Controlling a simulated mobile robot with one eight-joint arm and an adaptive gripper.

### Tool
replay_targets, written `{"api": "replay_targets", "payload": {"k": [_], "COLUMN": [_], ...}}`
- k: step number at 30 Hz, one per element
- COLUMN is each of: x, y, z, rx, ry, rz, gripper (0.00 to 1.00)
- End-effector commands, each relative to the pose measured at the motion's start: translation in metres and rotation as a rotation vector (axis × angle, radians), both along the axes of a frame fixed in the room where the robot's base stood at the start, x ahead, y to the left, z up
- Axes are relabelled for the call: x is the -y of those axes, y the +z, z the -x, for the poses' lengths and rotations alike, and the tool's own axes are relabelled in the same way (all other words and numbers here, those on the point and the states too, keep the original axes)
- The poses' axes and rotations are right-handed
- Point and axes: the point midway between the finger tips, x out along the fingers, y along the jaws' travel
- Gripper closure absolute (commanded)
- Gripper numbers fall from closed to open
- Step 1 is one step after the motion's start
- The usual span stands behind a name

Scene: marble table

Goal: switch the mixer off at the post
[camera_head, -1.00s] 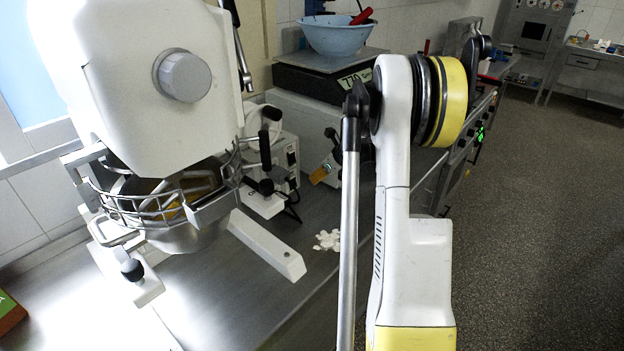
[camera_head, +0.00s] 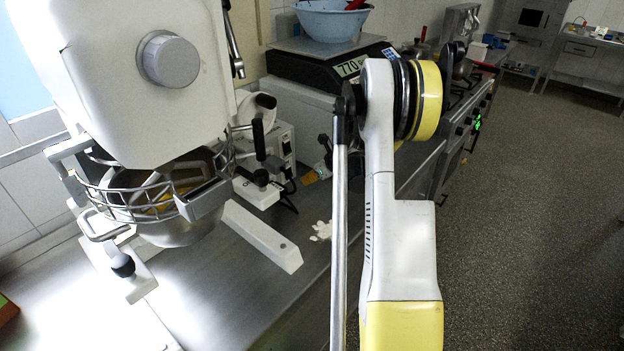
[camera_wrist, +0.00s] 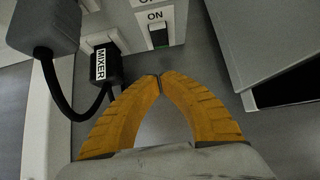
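The white mixer (camera_head: 140,80) stands at the left of the head view, with its steel bowl (camera_head: 180,232) and wire guard. A pale grey post (camera_head: 279,147) stands behind it, partly hidden by mixer parts. In the wrist view, the post's face carries an ON label and a green-lit rocker switch (camera_wrist: 159,38). A black plug marked MIXER (camera_wrist: 107,64) sits to the switch's left. My gripper's orange fingers (camera_wrist: 159,77) are shut, tips together with nothing visible between them, just below the switch in the picture. I cannot tell whether they touch the post. The gripper (camera_head: 316,174) is small in the head view.
A black cable (camera_wrist: 62,98) loops from a grey block (camera_wrist: 43,24) to the plug, close left of my fingers. A scale (camera_head: 318,68) with a blue bowl (camera_head: 332,20) stands behind. White pieces (camera_head: 321,231) lie on the steel counter (camera_head: 215,300). Floor is open at right.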

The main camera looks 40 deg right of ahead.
Motion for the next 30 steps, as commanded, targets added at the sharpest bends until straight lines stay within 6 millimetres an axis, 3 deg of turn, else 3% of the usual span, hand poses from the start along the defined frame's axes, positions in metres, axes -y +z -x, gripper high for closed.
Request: {"api": "replay_targets", "payload": {"k": [1, 6, 12, 30], "x": [-0.001, -0.004, -0.005, -0.007], "y": [-0.013, -0.035, -0.036, -0.040], "z": [-0.009, -0.032, -0.059, -0.076], "rx": [0.000, 0.000, 0.000, 0.000], "ry": [0.003, 0.002, 0.001, 0.002], "rz": [0.000, -0.001, 0.000, -0.001], "gripper": [1.00, 1.00, 1.00, 1.00]}}
